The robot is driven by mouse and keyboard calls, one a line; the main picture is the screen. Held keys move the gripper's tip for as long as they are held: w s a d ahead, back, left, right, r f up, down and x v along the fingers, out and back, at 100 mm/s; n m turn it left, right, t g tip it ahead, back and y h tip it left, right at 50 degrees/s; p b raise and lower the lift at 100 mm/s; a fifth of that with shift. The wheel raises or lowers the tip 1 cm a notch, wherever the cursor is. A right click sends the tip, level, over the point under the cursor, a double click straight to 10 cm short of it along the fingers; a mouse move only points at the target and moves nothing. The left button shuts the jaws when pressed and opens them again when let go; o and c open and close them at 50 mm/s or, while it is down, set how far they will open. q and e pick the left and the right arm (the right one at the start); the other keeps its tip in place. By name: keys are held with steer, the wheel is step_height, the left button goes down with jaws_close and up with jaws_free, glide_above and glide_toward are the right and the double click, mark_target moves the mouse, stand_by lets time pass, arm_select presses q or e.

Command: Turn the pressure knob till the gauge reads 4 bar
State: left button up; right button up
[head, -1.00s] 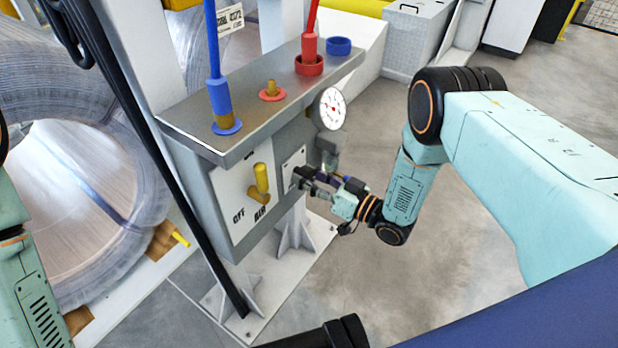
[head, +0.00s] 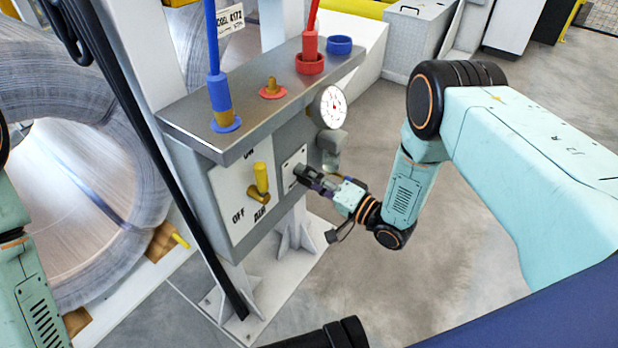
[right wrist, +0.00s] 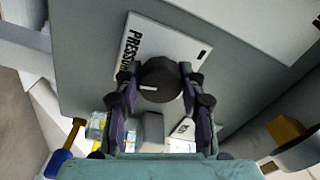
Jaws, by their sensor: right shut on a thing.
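The pressure knob (right wrist: 158,80) is round and black with a white pointer line, in front of a white plate lettered PRESSURE (right wrist: 160,45). My right gripper (right wrist: 158,88) is shut on the knob, one finger on each side. In the head view my right gripper (head: 308,178) reaches the panel's right part and mostly hides the knob. The gauge (head: 329,107) is a white dial at the panel's right end; its reading is too small to tell. My left arm shows at the left edge; its gripper is out of view.
A yellow lever (head: 261,180) stands on the OFF/ON air plate left of the knob. A blue hose plug (head: 219,95) and a red one (head: 309,48) rise from the panel top (head: 260,92). A wrapped coil (head: 85,150) stands left.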

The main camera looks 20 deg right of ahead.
steer(key=shift+m, duration=1.2)
steer(key=o, duration=1.2)
steer(key=shift+c, duration=0.2)
steer(key=shift+d, duration=0.1)
steer(key=v, duration=1.2)
